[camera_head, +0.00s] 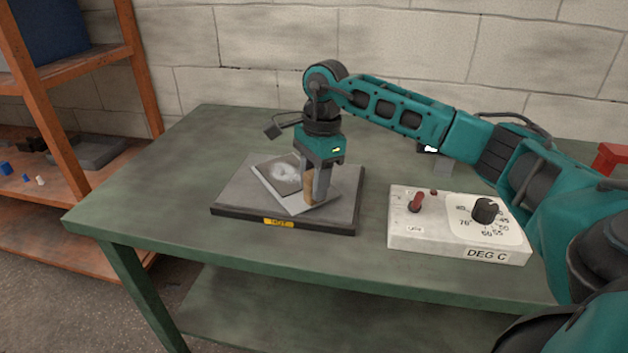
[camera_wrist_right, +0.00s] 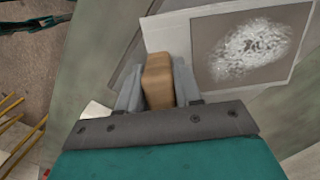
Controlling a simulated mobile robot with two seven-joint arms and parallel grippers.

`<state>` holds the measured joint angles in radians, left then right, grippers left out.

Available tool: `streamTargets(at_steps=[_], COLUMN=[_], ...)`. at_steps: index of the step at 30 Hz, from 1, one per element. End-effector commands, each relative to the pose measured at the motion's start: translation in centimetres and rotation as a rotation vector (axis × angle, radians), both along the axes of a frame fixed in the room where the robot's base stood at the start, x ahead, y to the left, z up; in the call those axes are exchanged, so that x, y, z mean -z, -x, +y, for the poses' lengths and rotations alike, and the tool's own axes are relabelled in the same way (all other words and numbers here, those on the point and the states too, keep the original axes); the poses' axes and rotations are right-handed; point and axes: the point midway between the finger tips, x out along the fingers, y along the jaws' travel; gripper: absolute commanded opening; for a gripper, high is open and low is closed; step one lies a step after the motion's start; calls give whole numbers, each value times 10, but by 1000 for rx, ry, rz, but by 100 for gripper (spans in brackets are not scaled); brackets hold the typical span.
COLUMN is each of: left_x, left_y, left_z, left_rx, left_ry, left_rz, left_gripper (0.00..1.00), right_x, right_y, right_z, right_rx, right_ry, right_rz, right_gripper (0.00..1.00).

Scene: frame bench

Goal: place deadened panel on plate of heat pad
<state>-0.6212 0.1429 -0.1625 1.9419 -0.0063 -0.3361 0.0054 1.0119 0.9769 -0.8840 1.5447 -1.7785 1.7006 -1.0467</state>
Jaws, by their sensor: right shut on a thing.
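The deadened panel (camera_head: 264,176) is a thin light-grey sheet with a darker patch and a whitish mottled blotch. It lies at an angle over the dark plate of the heat pad (camera_head: 233,197), which has a yellow "HOT" label on its front edge. My right gripper (camera_head: 315,201) points down over the plate, shut on a tan block-like grip (camera_wrist_right: 158,82) at the panel's edge. The panel also shows in the right wrist view (camera_wrist_right: 215,50). Whether its underside rests fully on the plate cannot be told. My left gripper is not in view.
A white control box (camera_head: 430,239) marked "DEG C", with a red toggle and black dial, stands right of the pad on the green bench (camera_head: 165,180). An orange shelf (camera_head: 140,70) with small items stands at the left. A red object (camera_head: 609,158) is at the right edge. The bench's left side is clear.

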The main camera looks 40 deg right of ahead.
Motion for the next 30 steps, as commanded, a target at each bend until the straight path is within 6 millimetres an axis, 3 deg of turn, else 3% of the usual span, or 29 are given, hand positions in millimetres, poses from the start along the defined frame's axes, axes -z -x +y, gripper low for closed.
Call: streamTargets(at_steps=[3, 4, 12, 23, 30], left_x=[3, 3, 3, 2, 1], left_y=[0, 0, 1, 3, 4], left_z=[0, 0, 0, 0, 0], left_rx=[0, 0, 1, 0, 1], left_ry=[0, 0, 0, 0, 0], left_rz=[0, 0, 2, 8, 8], left_gripper=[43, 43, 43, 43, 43], right_x=[3, 4, 3, -8, -56], right_y=[0, 0, 0, 0, -1], right_z=[0, 0, 0, -1, -6], right_rx=[0, 0, 0, 0, 1], right_ry=[-1, 0, 0, 0, 0], right_rz=[-2, 0, 1, -2, -5], right_gripper=[0, 35, 60, 60, 60])
